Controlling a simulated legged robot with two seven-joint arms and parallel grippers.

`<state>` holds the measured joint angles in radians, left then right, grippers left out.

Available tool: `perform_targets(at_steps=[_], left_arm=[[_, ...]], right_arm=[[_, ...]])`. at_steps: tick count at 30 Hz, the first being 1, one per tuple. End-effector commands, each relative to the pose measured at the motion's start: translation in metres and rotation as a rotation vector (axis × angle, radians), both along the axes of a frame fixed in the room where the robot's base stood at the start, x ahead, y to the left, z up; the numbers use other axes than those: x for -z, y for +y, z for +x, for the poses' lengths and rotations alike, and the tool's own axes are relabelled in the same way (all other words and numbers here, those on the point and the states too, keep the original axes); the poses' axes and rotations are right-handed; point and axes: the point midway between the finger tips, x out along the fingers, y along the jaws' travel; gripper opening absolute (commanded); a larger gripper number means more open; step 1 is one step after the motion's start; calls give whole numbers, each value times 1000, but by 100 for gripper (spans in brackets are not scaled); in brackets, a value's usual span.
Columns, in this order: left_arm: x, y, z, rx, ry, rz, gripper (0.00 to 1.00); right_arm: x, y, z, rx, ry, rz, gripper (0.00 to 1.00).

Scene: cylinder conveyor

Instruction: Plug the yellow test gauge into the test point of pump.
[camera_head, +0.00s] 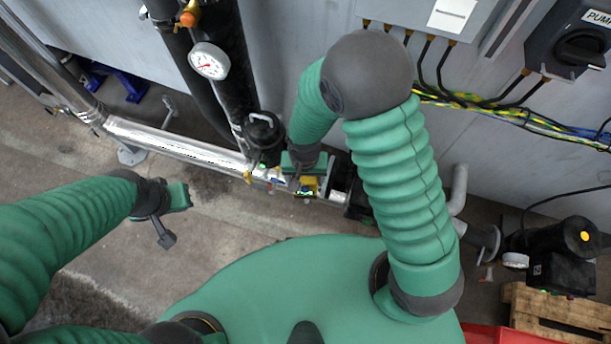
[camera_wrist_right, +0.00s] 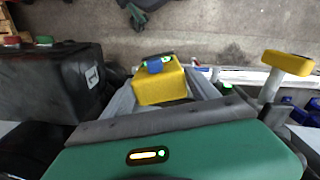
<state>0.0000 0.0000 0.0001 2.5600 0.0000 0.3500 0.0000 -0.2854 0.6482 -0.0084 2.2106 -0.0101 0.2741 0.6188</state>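The yellow test gauge (camera_wrist_right: 160,85) is a small yellow block with a blue part and a green light on its far side. It also shows in the head view (camera_head: 308,185), below the tip of my right arm. My right gripper (camera_wrist_right: 158,98) has grey fingers on either side of the block and seems shut on it. Its green body fills the bottom of the wrist view. My left gripper (camera_head: 168,235) hangs at the left over the floor, apart from everything; its fingers are too unclear to judge. I cannot tell which part is the pump's test point.
A silver pipe (camera_head: 170,142) runs along the wall under the gauge. A white dial gauge (camera_head: 208,61) sits on a black vertical pipe. A black pump unit (camera_head: 555,258) stands on a wooden pallet (camera_head: 530,315) at right. A yellow-topped post (camera_wrist_right: 288,63) stands right of the gripper.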

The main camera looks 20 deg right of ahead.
Motion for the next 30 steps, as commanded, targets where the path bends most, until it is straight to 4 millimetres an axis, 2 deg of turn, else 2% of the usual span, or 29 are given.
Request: perform_targets(at_steps=[1,5,13,17,20,30], left_arm=[[0,0,0,0,0,0,0],[0,0,0,0,0,0,0],[0,0,0,0,0,0,0],[-1,0,0,0,0,0,0],[-1,0,0,0,0,0,0],[-4,0,0,0,0,0,0]], right_arm=[[0,0,0,-1,1,0,76],[0,0,0,0,1,-1,91],[-1,-1,0,1,1,-2,91],[-12,-1,0,1,-1,-1,91],[-34,0,1,1,-5,-1,91],[-132,2,1,1,-5,-1,91]])
